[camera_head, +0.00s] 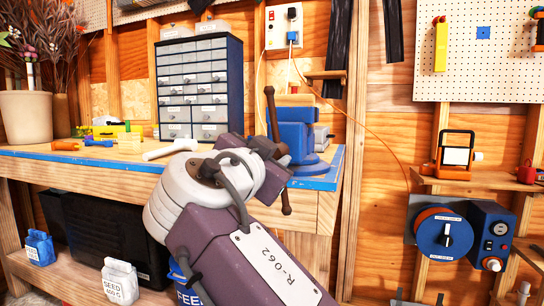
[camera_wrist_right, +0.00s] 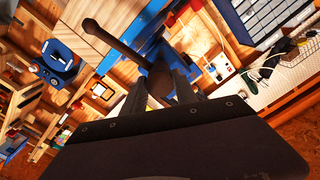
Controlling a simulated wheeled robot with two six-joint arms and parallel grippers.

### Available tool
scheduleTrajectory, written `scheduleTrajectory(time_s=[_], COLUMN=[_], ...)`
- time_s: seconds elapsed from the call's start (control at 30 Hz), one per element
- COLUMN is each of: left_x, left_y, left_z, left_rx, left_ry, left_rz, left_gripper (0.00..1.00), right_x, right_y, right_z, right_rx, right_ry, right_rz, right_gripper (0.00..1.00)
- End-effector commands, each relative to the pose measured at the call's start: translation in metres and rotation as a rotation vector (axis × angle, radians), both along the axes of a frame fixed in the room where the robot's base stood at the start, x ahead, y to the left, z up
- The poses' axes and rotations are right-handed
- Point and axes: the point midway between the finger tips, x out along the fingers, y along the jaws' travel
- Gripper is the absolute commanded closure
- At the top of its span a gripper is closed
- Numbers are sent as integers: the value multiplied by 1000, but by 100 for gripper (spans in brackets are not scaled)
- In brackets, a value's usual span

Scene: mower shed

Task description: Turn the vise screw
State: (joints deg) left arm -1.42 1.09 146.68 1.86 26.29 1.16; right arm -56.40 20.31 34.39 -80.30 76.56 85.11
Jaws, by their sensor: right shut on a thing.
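The blue vise (camera_head: 287,122) stands on the right end of the wooden workbench. Its dark handle bar (camera_head: 270,106) runs steeply up and down in front of it, with a knob at each end. My right gripper (camera_head: 277,150) is at the middle of this bar, partly hidden behind my own wrist. In the right wrist view my right gripper (camera_wrist_right: 160,92) is shut on the dark vise screw head (camera_wrist_right: 159,78), between its two fingers. The bar (camera_wrist_right: 112,39) sticks out to the upper left there. My left gripper is not in view.
A wooden post (camera_head: 352,150) and a shelf (camera_head: 480,180) with devices are to the right.

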Motion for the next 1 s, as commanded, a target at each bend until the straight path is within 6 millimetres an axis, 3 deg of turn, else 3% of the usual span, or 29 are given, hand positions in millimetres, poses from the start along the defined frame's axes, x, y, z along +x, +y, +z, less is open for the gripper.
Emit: scheduleTrajectory(time_s=[0.03, 0.07, 0.1, 0.13, 0.5, 0.8, 1.0], left_x=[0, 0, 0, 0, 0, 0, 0], left_y=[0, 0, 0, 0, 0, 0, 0], left_z=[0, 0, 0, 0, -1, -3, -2], left_rx=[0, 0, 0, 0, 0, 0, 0], left_ry=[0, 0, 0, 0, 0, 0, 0], left_rz=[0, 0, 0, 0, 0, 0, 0], left_gripper=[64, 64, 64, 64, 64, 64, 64], right_x=[0, 0, 0, 0, -6, -62, -85], right_y=[0, 0, 0, 0, 2, 20, 27], right_z=[-1, -1, -1, -1, -1, 0, 0], right_rx=[0, 0, 0, 0, -1, 0, -1], right_ry=[4, 4, 4, 3, 1, 2, 1], right_rz=[-1, -1, 0, -1, 1, 6, 2], right_gripper=[100, 60, 49, 44, 44, 44, 44])
